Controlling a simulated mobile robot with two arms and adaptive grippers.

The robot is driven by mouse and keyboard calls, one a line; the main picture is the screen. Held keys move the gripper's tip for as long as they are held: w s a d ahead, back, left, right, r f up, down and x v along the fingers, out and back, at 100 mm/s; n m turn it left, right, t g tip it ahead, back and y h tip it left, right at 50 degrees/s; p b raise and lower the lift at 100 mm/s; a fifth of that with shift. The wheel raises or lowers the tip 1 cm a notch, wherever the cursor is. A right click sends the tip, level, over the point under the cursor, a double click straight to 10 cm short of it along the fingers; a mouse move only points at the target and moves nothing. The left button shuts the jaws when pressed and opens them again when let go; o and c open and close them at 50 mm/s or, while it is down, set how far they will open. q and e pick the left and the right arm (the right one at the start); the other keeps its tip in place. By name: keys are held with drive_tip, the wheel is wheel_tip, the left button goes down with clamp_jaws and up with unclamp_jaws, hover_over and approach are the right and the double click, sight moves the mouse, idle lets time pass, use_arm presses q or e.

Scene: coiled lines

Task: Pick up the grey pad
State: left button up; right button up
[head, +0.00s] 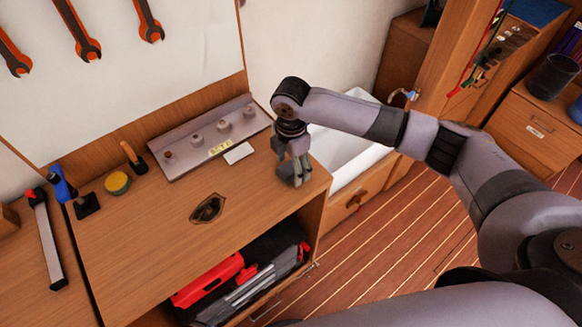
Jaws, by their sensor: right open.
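A small flat pale-grey rectangle (239,153), the only pad-like thing I can make out, lies on the wooden bench top (165,235) just in front of the grey metal rack (178,162). My right gripper (298,181) points down over the right end of the bench, to the right of the pad and apart from it. Its jaws are open, and I see nothing held in them. The fingers hide the bench edge behind them. My left gripper is not in view.
Knobs and a yellow label sit on the rack. A yellow round tin (118,182), a wooden-handled tool (133,158) and a blue-handled tool (62,184) stand at left. A white sink (345,150) lies right.

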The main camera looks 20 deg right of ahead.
sight(291, 167)
drive_tip(key=c, duration=1.3)
wheel_tip(291, 167, up, 20)
drive_tip(key=b, duration=0.2)
drive_tip(key=shift+b, duration=0.35)
drive_tip(key=o, duration=0.6)
drive_tip(key=c, duration=0.5)
